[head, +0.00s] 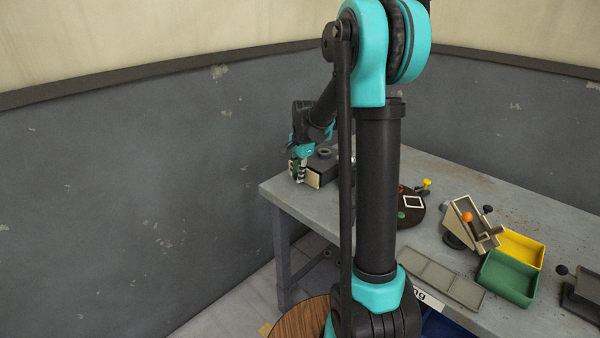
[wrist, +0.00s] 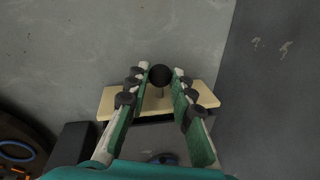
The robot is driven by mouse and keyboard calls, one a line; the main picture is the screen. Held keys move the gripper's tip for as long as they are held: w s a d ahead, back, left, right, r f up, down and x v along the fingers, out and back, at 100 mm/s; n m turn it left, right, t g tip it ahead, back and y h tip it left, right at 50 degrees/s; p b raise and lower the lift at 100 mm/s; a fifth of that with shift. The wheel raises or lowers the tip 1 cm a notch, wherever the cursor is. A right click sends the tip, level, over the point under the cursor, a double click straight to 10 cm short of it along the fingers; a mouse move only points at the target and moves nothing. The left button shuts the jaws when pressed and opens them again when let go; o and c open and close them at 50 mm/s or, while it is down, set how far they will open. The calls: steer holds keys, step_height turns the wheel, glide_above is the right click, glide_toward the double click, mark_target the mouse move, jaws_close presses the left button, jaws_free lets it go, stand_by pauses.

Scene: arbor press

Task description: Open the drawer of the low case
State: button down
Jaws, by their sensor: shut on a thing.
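The low case (head: 323,163) is a dark box near the far left end of the grey workbench, with a round part on top. Its drawer has a pale wooden front (head: 313,180), which also shows in the wrist view (wrist: 207,96) as a strip across the fingers. A dark round knob (wrist: 160,75) stands out from that front on a short stem. My gripper (head: 298,178) is at the drawer front; in the wrist view its green-padded fingers (wrist: 160,88) lie on both sides of the knob, shut on it. I cannot tell how far the drawer is out.
The workbench (head: 450,185) also holds a dark round plate (head: 412,218), a tilted fixture with an orange ball (head: 467,217), a green bin (head: 507,278), a yellow bin (head: 520,248) and a grey tray (head: 438,277). The grey wall (head: 130,200) is left of the bench.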

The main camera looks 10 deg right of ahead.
steer(key=s+a, duration=0.1)
steer(key=a, duration=0.1)
steer(key=s+a, duration=0.3)
steer(key=a, duration=0.1)
steer(key=shift+s+a, duration=0.25)
steer(key=shift+s, duration=0.1)
steer(key=c, duration=1.3)
jaws_free()
step_height(320, 180, up, 12)
steer(key=s+d, duration=0.1)
steer(key=s, duration=0.1)
steer(key=shift+f, duration=0.1)
steer(key=shift+s, duration=0.15)
